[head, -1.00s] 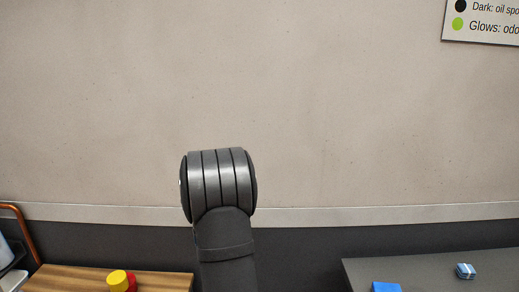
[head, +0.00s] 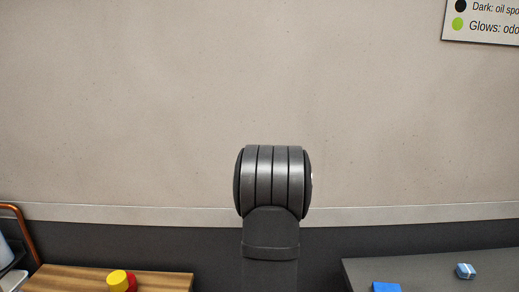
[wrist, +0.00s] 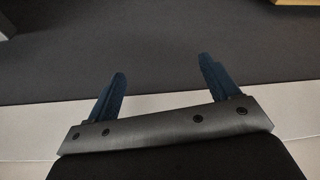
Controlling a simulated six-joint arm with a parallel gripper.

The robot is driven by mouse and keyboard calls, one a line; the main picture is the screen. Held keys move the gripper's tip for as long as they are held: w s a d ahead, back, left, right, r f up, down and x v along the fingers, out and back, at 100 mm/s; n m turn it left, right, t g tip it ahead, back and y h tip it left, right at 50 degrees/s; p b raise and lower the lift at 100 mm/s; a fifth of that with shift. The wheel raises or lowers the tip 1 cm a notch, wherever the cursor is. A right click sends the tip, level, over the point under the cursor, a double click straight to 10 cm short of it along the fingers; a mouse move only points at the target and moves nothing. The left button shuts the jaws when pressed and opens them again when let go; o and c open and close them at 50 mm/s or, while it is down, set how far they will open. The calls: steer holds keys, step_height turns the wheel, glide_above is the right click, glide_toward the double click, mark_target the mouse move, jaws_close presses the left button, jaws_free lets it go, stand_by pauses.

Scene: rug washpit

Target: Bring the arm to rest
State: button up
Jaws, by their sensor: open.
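My arm shows in the head view as a dark grey ribbed joint on a dark link, upright near the middle in front of the wall. My gripper (wrist: 163,82) shows in the wrist view with its two dark blue fingers spread apart. Nothing is between the fingers. Beyond them lie a dark grey surface and a pale strip. The gripper is not visible in the head view.
A wooden table (head: 75,281) at lower left bears a yellow and red object (head: 120,281). A grey table (head: 430,270) at lower right bears a blue block (head: 386,287) and a blue-and-white block (head: 465,271). A copper-coloured pipe (head: 25,233) stands far left. A sign (head: 485,22) hangs upper right.

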steer(key=s+d+m, duration=0.1)
steer(key=d+m, duration=0.2)
steer(key=d, duration=1)
steer(key=shift+d+r+h, duration=0.15)
steer(key=shift+d+h, duration=0.2)
steer(key=shift+h, duration=0.05)
steer(key=shift+o, duration=0.4)
steer(key=shift+s, duration=0.1)
